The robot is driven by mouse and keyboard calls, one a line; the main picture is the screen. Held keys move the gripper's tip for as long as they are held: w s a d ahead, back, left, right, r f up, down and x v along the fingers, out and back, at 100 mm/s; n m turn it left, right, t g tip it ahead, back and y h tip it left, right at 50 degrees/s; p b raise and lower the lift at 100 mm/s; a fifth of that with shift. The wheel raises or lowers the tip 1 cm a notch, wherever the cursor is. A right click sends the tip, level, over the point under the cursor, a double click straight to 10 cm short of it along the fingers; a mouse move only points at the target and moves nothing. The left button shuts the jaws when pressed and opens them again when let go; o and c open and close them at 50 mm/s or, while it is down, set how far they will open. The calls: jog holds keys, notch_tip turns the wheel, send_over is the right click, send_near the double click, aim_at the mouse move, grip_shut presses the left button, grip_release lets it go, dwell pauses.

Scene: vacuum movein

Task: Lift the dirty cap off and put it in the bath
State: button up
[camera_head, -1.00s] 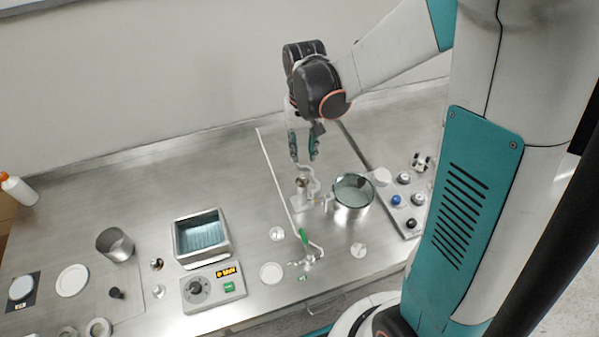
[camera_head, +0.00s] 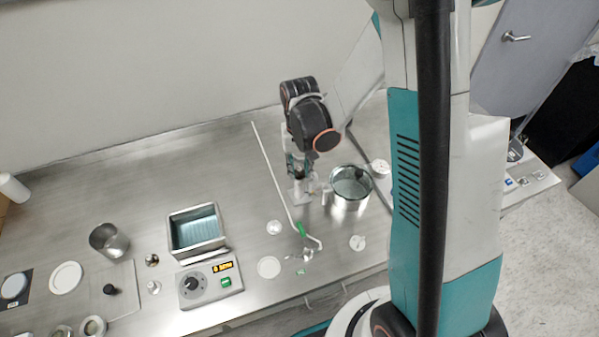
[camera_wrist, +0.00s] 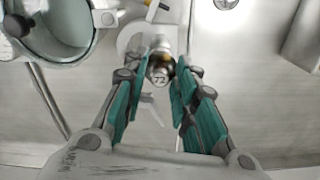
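In the head view my gripper (camera_head: 300,172) points down over the pale fitting (camera_head: 299,196) and hides the cap. A rectangular steel basin with teal liquid (camera_head: 224,247), which looks like the bath, stands to the left, apart from my gripper.
A round steel vessel (camera_head: 347,203) stands close to the right of my gripper. A thin white rod (camera_head: 272,171) lies just left of it. A control box (camera_head: 208,284) sits in front of the basin. A metal cup (camera_head: 109,240) and white discs lie further left. The back of the bench is clear.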

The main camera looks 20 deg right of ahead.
aim_at(300, 168)
grip_shut()
jog(key=shift+r, duration=0.1)
notch_tip(300, 168, up, 23)
jog(key=p, duration=0.5)
dwell(0.6)
